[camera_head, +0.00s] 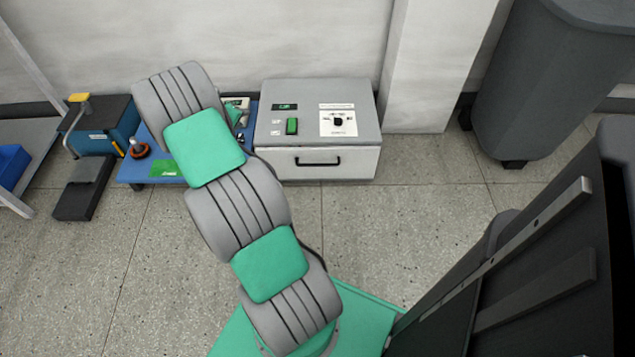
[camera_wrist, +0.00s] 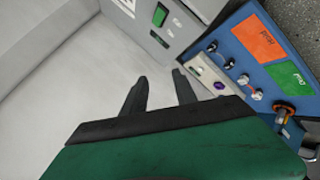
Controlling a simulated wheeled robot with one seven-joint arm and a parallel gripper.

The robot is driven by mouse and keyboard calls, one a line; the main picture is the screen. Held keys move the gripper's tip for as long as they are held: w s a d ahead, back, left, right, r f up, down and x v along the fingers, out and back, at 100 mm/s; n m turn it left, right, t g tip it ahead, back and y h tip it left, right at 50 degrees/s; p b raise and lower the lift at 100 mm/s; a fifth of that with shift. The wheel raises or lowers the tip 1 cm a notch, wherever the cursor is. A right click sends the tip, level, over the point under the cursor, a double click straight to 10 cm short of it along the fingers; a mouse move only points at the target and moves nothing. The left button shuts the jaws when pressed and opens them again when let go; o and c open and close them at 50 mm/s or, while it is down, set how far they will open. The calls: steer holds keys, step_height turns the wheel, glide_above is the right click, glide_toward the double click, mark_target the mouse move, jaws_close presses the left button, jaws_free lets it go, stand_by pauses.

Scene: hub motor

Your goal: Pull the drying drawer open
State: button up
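A grey box (camera_head: 262,110) with a green switch and a dial stands against the wall in the head view. Its white drawer front (camera_head: 348,165) carries a black bar handle (camera_head: 318,163) and looks closed, flush with the box. My arm reaches up left of the box, and my gripper cannot be made out clearly there. In the wrist view my gripper (camera_wrist: 160,76) is open, its two dark fingers apart with nothing between them. The box's panel (camera_wrist: 178,42) shows at the top of that view, beyond the fingertips. The handle is not visible in the wrist view.
A blue board (camera_head: 165,180) with small parts and coloured labels lies left of the box; it also shows in the wrist view (camera_wrist: 235,45). A blue-black machine (camera_head: 105,130) stands farther left. A grey bin (camera_head: 530,80) stands right, beyond a white pillar (camera_head: 430,70). Floor before the drawer is clear.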

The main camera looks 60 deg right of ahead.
steer(key=s+d+f+h+b, duration=0.1)
steer(key=s+d+f+b, duration=0.15)
steer(key=f, duration=0.45)
steer(key=s+d+f+n+g+h+b, duration=0.1)
steer(key=s+d+f+b, duration=0.2)
steer(key=f, duration=0.4)
steer(key=s+d+f+h+b, duration=0.1)
steer(key=s+d+f, duration=0.25)
steer(key=f, duration=0.35)
steer(key=n+h+b, duration=0.2)
steer(key=n+b, duration=0.2)
steer(key=b, duration=0.2)
glide_toward(318, 165)
steer(key=d+f, duration=0.1)
steer(key=d, duration=0.2)
steer(key=b+x, duration=0.1)
steer(key=x, duration=0.2)
steer(key=b+x, duration=0.2)
steer(key=x, duration=0.2)
steer(key=shift+w+d+f, duration=0.1)
steer(key=shift+w+d, duration=0.05)
steer(key=shift+w, duration=0.1)
jaws_close()
